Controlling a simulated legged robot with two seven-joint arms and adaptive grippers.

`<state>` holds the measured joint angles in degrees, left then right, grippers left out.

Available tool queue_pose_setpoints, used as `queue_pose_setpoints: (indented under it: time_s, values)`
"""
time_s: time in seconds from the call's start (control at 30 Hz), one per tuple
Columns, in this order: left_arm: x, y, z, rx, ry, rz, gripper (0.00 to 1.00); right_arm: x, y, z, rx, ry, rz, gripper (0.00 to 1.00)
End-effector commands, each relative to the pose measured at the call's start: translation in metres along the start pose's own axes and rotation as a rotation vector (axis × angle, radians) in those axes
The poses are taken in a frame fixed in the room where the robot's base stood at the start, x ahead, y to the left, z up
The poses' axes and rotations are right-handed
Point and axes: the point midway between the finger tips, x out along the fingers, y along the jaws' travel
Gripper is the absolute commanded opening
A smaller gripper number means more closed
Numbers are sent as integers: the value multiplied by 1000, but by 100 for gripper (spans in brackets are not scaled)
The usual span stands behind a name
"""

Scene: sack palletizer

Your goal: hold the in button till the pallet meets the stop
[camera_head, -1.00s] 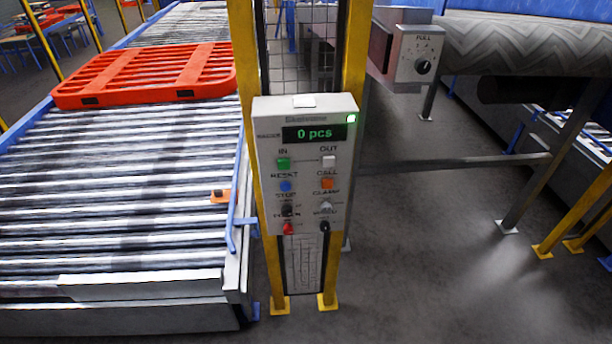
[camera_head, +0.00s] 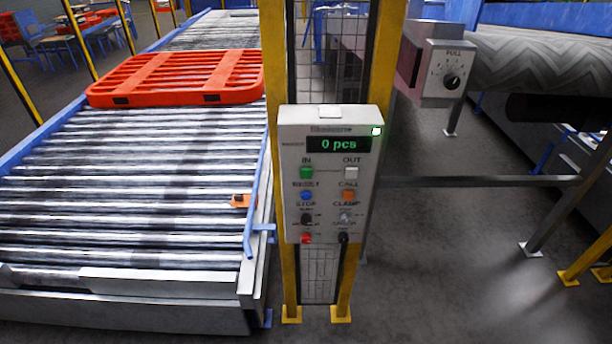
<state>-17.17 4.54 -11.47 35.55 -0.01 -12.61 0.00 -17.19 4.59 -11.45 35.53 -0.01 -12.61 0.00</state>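Neither gripper is in view.
A yellow post (camera_head: 274,60) stands between conveyor and mesh panel. A grey crossbar (camera_head: 480,181) spans the right side. The floor (camera_head: 430,280) in front is clear.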

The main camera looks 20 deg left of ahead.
Motion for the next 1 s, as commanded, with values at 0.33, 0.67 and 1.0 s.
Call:
queue_pose_setpoints:
  time_s: [0.33,0.67,1.0]
  values:
    - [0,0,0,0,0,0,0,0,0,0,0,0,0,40]
    - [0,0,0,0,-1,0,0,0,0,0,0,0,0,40]
    - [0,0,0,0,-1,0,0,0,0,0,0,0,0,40]
